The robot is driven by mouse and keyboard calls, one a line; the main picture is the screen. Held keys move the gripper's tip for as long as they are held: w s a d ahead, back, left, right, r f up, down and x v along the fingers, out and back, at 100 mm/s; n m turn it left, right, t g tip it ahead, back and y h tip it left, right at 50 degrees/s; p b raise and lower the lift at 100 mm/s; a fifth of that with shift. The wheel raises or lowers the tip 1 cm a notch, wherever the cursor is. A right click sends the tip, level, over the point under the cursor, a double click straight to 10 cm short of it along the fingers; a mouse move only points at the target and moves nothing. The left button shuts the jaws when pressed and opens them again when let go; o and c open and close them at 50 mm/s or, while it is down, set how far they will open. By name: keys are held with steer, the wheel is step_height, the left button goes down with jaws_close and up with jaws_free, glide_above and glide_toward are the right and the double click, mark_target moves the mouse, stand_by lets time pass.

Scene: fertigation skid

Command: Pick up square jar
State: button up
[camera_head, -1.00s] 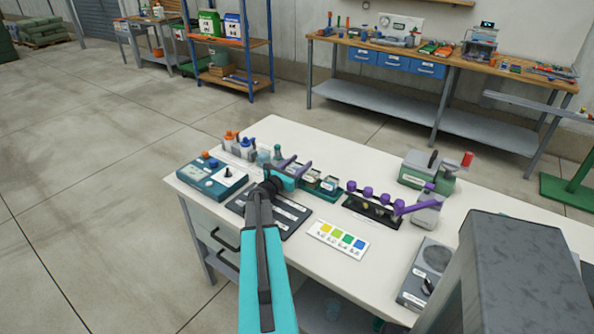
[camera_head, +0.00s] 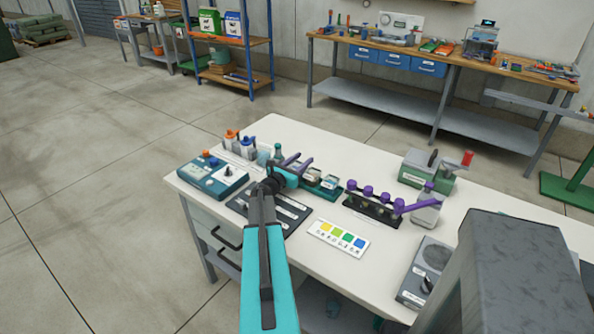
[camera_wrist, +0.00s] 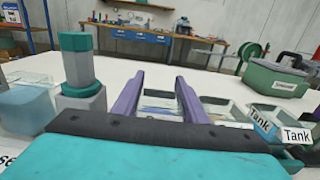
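Several clear square jars stand in a row in a dark green tray (camera_head: 322,192) on the white table. In the wrist view, one square jar (camera_wrist: 160,108) shows between and beyond my two purple fingers. More jars show to the right, one with a "Tank" label (camera_wrist: 296,136). My gripper (camera_head: 299,163) is at the left end of the tray. In the wrist view my gripper (camera_wrist: 159,84) is open, its fingers apart on either side of the jar. My own wrist hides the jar's near side; I cannot tell whether the fingers touch it.
A teal-capped bottle (camera_wrist: 78,75) stands just left of my fingers. A black rack with purple-topped pieces (camera_head: 372,209) is to the right of the tray. A color card (camera_head: 338,238) lies in front. A blue-grey meter (camera_head: 212,176) is at left.

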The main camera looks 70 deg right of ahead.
steer(key=shift+r, duration=0.15)
steer(key=shift+r+b, duration=0.4)
steer(key=shift+r, duration=0.5)
steer(key=shift+a+r, duration=0.4)
steer(key=shift+r, duration=0.35)
steer(key=r+b+v, duration=0.1)
steer(key=b+v, duration=0.2)
steer(key=v, duration=1.2)
steer(key=shift+s+a+r, duration=0.2)
steer(key=shift+s, duration=0.15)
steer(key=shift+w, duration=0.15)
